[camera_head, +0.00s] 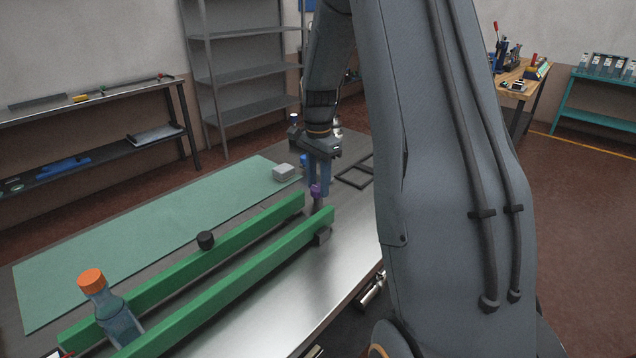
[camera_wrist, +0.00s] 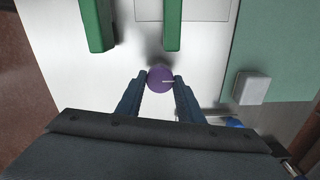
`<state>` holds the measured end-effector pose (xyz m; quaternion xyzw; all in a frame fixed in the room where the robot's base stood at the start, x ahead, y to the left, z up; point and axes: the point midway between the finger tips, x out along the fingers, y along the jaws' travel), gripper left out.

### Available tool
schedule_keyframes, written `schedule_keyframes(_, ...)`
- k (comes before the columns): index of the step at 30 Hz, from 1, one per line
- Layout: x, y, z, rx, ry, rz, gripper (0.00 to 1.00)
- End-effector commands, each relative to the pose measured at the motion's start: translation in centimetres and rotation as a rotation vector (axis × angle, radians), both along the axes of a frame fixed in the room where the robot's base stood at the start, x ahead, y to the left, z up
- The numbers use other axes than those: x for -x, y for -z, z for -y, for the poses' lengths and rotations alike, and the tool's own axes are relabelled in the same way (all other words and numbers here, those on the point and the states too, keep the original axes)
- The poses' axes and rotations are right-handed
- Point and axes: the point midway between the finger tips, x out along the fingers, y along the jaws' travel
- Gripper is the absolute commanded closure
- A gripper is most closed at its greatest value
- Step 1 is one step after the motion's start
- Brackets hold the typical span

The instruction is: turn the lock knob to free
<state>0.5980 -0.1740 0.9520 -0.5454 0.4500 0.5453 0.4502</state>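A small round purple knob (camera_wrist: 161,80) with a pale line on its top stands on the metal bench top, just past the ends of the two green rails. It also shows low by my fingertips in the head view (camera_head: 315,190). My gripper (camera_wrist: 161,77) points down over it with one blue finger on each side. The fingertips appear to touch the knob's sides, with no clear gap. In the head view my gripper (camera_head: 318,185) is at the far end of the rails. The knob's lower part is hidden.
Two long green rails (camera_head: 240,278) run along the bench. A black cylinder (camera_head: 205,240) and an orange-capped bottle (camera_head: 112,318) are at the rails. A grey block (camera_head: 284,172) lies on the green mat (camera_head: 60,280). A black frame (camera_head: 355,172) lies behind my gripper.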

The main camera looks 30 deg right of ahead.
Motion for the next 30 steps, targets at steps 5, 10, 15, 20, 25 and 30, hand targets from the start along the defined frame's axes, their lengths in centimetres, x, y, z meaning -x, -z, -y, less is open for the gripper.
schedule_keyframes(5, 0.04, -0.02, 0.02, 0.0, 0.0, -0.001, 0.89)
schedule_keyframes(10, 0.05, -0.04, 0.03, 0.0, -0.019, -0.001, 0.88)
schedule_keyframes(15, 0.05, -0.07, 0.04, -0.001, -0.082, -0.002, 0.88)
schedule_keyframes(20, 0.05, -0.1, 0.06, -0.001, -0.192, -0.002, 0.88)
schedule_keyframes(25, 0.02, -0.16, 0.06, 0.0, -0.345, -0.001, 0.88)
schedule_keyframes(30, -0.01, -0.16, 0.06, 0.0, -0.508, -0.001, 0.88)
